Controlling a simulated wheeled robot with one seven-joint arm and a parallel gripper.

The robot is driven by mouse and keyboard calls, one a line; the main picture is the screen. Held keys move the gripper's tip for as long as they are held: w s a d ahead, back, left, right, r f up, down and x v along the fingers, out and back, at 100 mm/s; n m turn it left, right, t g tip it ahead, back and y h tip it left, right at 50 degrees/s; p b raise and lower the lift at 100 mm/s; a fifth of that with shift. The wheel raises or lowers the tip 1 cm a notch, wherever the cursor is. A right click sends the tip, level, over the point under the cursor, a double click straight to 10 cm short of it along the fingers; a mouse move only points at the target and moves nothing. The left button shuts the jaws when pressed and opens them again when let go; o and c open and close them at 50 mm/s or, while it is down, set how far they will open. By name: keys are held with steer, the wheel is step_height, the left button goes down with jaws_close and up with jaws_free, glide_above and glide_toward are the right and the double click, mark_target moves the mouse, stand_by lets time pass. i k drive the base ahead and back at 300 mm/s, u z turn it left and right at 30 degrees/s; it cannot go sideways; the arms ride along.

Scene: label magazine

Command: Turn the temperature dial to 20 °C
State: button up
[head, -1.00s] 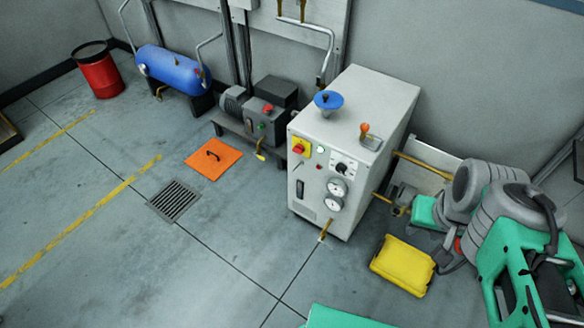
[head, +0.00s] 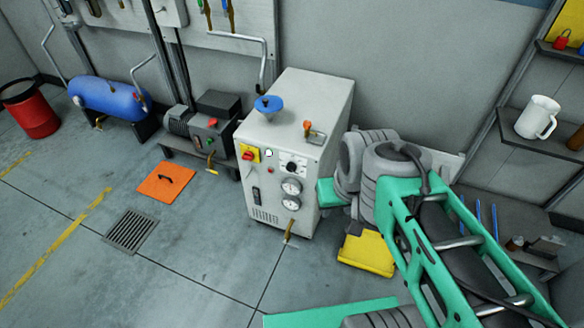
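The temperature dial (head: 292,167) looks like a small black knob on a white plate on the front of the white cabinet (head: 262,209). Its pointer and scale are too small to read. Below it are two round gauges (head: 291,186). To its left are a red knob on a yellow plate (head: 249,154) and small buttons. My green and grey arm stands to the right of the cabinet, with a green part close to its right side. I cannot make out my gripper's fingers.
A blue funnel (head: 268,104) and an orange-tipped lever (head: 309,128) stand on the cabinet top. Shelves (head: 535,125) with a white jug (head: 537,116) are at far right. Floor in front of the cabinet is clear.

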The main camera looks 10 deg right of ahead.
mark_target(291, 167)
steer(key=u, duration=0.55)
steer(key=k, duration=0.65)
steer(key=u, duration=1.1)
steer(key=i, duration=1.15)
steer(key=z, duration=0.4)
